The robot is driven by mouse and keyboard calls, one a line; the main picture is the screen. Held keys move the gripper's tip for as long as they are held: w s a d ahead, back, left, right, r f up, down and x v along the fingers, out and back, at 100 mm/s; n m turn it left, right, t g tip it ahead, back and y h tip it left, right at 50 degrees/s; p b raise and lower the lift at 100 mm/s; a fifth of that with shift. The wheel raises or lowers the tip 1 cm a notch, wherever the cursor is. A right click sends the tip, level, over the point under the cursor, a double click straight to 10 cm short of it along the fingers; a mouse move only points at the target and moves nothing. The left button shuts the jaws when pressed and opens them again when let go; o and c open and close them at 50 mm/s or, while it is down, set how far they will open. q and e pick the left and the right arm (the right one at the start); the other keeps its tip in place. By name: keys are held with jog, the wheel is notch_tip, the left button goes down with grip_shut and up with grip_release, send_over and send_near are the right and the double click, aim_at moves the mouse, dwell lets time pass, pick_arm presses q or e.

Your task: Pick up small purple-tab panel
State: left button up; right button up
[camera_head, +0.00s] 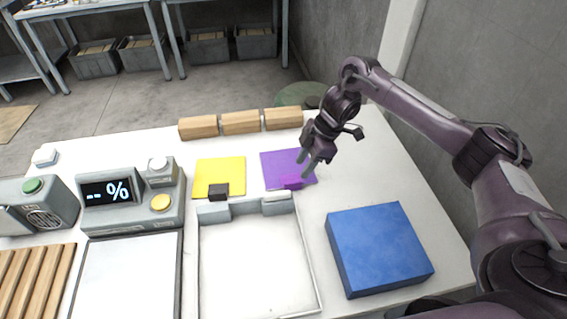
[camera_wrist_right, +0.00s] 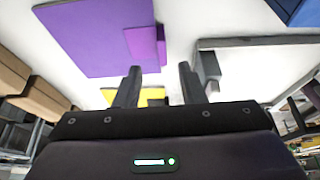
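The purple panel (camera_head: 281,166) lies flat on the white table, with a small brighter purple tab (camera_head: 292,182) at its front edge. In the right wrist view the panel (camera_wrist_right: 97,35) fills the upper left and its tab (camera_wrist_right: 143,42) is just ahead of the fingers. My right gripper (camera_head: 316,162) is over the panel's right side, close to the tab. Its two fingers (camera_wrist_right: 161,85) are apart with nothing between them, and the tab lies beyond their tips. My left gripper is not in view.
A yellow panel (camera_head: 219,176) with a black tab lies left of the purple one. A framed white tray (camera_head: 318,285) is in front. A blue block (camera_head: 378,248) sits at right, wooden blocks (camera_head: 240,123) behind, and a percent display device (camera_head: 130,196) at left.

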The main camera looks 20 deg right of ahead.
aim_at(293, 182)
jog(key=shift+s+a+f, duration=0.1)
jog(key=shift+a+f, duration=0.15)
jog(key=shift+f, duration=0.35)
jog(key=x, duration=0.4)
jog(key=shift+a+f, duration=0.1)
jog(key=shift+a, duration=0.1)
jog(key=shift+a+f, duration=0.1)
jog(key=shift+f, duration=0.15)
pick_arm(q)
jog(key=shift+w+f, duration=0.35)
pick_arm(e)
grip_shut()
